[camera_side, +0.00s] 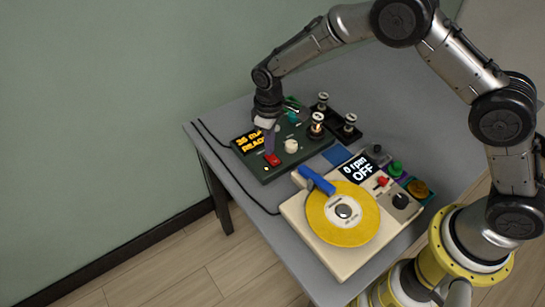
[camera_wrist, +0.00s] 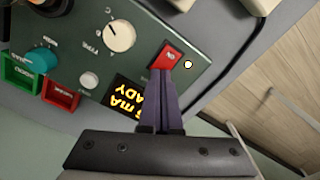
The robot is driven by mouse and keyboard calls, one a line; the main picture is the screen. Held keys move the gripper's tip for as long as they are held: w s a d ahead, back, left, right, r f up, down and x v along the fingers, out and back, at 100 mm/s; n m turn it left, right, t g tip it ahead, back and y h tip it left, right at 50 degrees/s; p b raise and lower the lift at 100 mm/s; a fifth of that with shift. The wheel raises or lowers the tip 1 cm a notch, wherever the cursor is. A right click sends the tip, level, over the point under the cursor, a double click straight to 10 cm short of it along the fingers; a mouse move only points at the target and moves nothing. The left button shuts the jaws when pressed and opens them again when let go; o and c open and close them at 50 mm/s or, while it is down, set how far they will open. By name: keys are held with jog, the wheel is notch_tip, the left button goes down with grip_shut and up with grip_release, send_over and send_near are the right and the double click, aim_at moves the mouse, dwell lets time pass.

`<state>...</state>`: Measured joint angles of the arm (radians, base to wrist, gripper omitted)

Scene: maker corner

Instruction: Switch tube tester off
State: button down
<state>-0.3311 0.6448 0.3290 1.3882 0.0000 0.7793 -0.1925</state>
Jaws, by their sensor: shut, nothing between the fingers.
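The tube tester (camera_side: 262,171) is a dark green box at the back left of the table. Its lit display (camera_side: 249,141) reads "35 mA READY" in the side view. Its red rocker switch (camera_wrist: 165,57) shows "ON" in the wrist view; it also shows in the side view (camera_side: 272,160). A small white lamp (camera_wrist: 187,64) beside the switch looks lit. My gripper (camera_wrist: 163,73) is shut and empty, pointing down with its fingertips at the edge of the red switch. I cannot tell whether they touch it.
A cream machine (camera_side: 305,232) with a yellow disc (camera_side: 328,229), blue arm and "0 rpm OFF" display stands in front. A cream TYPE knob (camera_wrist: 119,36), a teal knob (camera_wrist: 42,60) and green and red framed parts sit near the switch. Several glass tubes stand behind.

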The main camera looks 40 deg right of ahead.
jog(key=shift+f, duration=0.7)
dwell(0.3)
jog(key=shift+r, duration=3.55)
